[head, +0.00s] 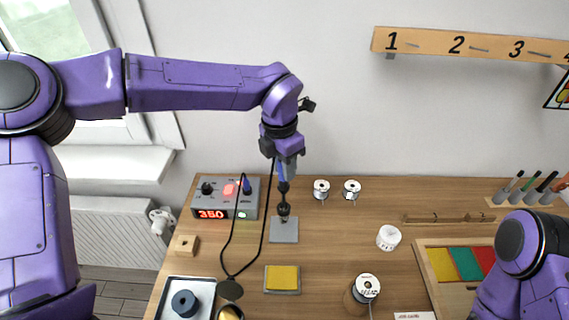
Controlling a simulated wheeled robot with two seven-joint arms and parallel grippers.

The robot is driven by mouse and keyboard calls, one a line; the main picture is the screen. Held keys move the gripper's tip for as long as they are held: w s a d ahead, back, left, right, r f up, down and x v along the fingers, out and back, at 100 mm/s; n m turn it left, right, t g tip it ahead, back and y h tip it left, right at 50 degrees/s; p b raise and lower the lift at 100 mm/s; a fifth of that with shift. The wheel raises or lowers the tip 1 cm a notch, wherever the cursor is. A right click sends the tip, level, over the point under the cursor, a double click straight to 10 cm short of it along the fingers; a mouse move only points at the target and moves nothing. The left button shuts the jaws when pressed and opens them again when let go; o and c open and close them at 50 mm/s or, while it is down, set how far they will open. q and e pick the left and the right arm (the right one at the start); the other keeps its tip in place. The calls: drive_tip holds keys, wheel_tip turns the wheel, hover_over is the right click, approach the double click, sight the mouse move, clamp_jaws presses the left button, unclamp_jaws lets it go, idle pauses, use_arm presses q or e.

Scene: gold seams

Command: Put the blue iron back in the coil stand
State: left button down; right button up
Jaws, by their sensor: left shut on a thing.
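My left gripper (284,160) points down above the workbench and is shut on the blue iron (281,172). Its jaws hide most of the handle. The iron is roughly upright, with its dark lower part directly above the coil stand. The coil stand has a square grey base (284,234) and a dark upright part in its middle. The iron's lower end meets the dark part of the stand in the picture; I cannot tell whether the tip is inside the coil. My right gripper is not in view; only part of the right arm shows at lower right.
A black cable (266,222) hangs in a loop left of the stand. A control box (223,200) reading 350 stands to the left. A yellow sponge (283,278) lies in front. Two spools (321,188) (352,189) stand behind right.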

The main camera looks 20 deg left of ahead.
sight(284, 188)
use_arm(q)
drive_tip(key=shift+f+b, duration=0.35)
drive_tip(key=shift+f, duration=0.35)
drive_tip(key=shift+p, duration=0.3)
drive_tip(key=shift+f+b, duration=0.9)
drive_tip(key=shift+f, duration=0.8)
idle(0.9)
drive_tip(key=shift+f+b, duration=0.4)
drive_tip(key=shift+f, duration=1.15)
drive_tip(key=shift+c, duration=1.7)
unclamp_jaws()
drive_tip(key=shift+r, duration=0.1)
wheel_tip(284, 188, up, 7)
drive_tip(key=p, duration=0.7)
